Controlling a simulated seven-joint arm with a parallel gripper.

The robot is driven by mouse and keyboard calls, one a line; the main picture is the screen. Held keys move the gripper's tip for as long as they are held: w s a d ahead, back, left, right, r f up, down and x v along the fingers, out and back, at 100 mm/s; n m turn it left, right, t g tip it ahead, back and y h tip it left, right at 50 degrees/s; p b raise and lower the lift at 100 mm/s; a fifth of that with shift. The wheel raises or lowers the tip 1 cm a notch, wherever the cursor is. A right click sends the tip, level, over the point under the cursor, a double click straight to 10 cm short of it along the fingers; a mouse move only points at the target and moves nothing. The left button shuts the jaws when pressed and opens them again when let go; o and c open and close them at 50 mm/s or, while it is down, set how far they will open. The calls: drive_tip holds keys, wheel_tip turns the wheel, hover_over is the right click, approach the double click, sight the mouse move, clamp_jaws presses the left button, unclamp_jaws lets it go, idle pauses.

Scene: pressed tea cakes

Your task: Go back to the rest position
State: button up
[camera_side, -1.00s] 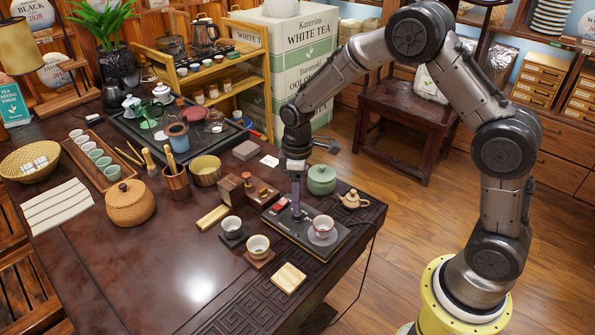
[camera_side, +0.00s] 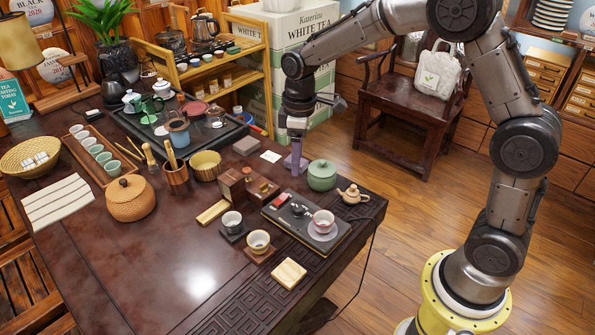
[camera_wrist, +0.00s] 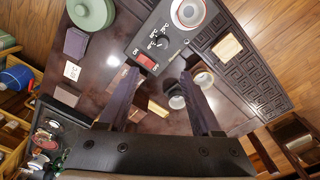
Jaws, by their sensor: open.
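My gripper (camera_side: 295,170) is raised above the table, near the back edge of the black scale-like device (camera_side: 330,238), and points down. In the wrist view my gripper (camera_wrist: 158,80) has its two dark fingers wide apart, with nothing held between them. In the wrist view the device (camera_wrist: 178,45) lies beyond the fingertips.
A green lidded jar (camera_side: 322,175) and a small clay teapot (camera_side: 352,194) stand right of my gripper. A wooden box (camera_side: 231,188), two small cups on coasters and a pale wooden square (camera_side: 289,274) are nearby. The front left tabletop is clear.

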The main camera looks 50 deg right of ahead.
drive_tip(key=s+r+m+t, duration=0.1)
drive_tip(key=s+r+t, duration=0.3)
drive_tip(key=s+r, duration=0.9)
drive_tip(key=s+f+m+t, duration=0.1)
drive_tip(key=s+m, duration=0.5)
drive_tip(key=s, duration=0.7)
drive_tip(key=shift+d+f, duration=0.25)
drive_tip(key=shift+f, duration=0.2)
